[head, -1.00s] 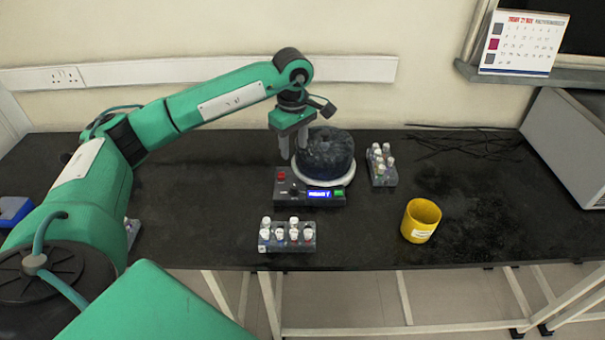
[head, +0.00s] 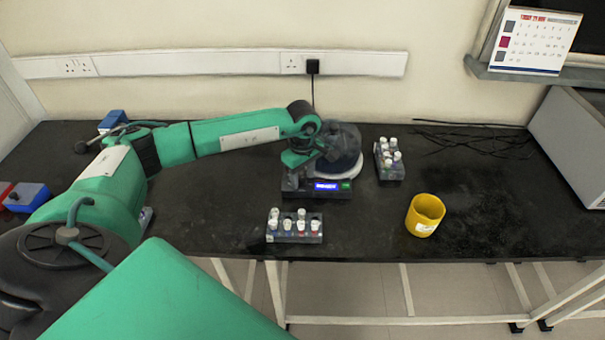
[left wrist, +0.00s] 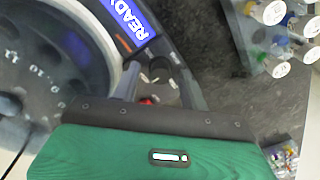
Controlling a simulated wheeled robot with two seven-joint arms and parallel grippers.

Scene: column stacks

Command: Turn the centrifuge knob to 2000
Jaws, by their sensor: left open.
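The centrifuge (head: 342,150) stands on the black bench, a dark round drum with a front control panel. Its blue display (head: 326,186) is lit and also shows in the left wrist view (left wrist: 132,18), reading READY. My left gripper (head: 290,187) is low over the left part of the panel and hides the knob in the head view. In the left wrist view the open fingers of my left gripper (left wrist: 157,70) are on either side of the small dark knob (left wrist: 153,76); I cannot tell whether they touch it. A red button (left wrist: 147,101) shows between the fingers. My right gripper is not visible.
A tube rack (head: 294,236) stands in front of the centrifuge and another rack (head: 390,172) is to its right. A yellow cup (head: 424,215) stands farther right. Cables (head: 480,143) lie at the back right. The bench right of the cup is clear.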

